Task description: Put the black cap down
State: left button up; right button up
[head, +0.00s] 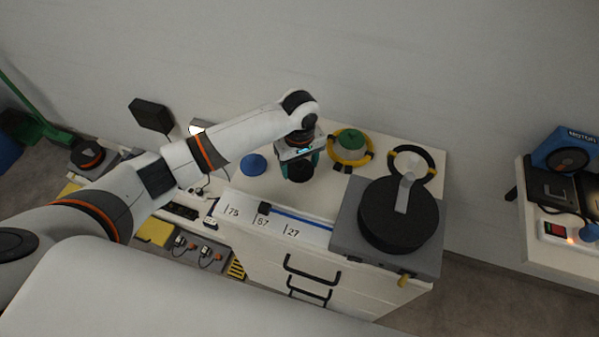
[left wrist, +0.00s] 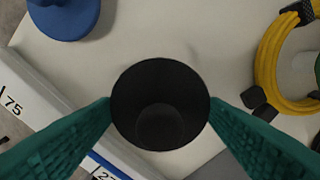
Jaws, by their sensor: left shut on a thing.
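The black cap (left wrist: 160,100) is round and dark. In the left wrist view it sits between the two green fingers of my left gripper (left wrist: 160,108), which touch it on both sides. In the head view my left gripper (head: 299,166) points down over the white table, with the black cap (head: 300,174) at its tips. I cannot tell whether the cap touches the table top. My right gripper is not in view.
A blue round object (head: 253,165) stands left of the gripper, and a yellow coiled cable (head: 351,147) lies right of it. A grey unit with a black disc (head: 398,214) fills the right front. A numbered white strip (head: 275,222) runs along the front. Table around the cap is bare.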

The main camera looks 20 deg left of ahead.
aim_at(299, 174)
pick_arm(q)
jog(key=shift+f, duration=1.9)
jog(key=shift+f, duration=0.1)
jog(key=o, duration=1)
jog(key=shift+c, duration=0.2)
notch_tip(299, 174, up, 12)
jog(key=shift+r, duration=0.15)
jog(key=shift+s+d, duration=0.1)
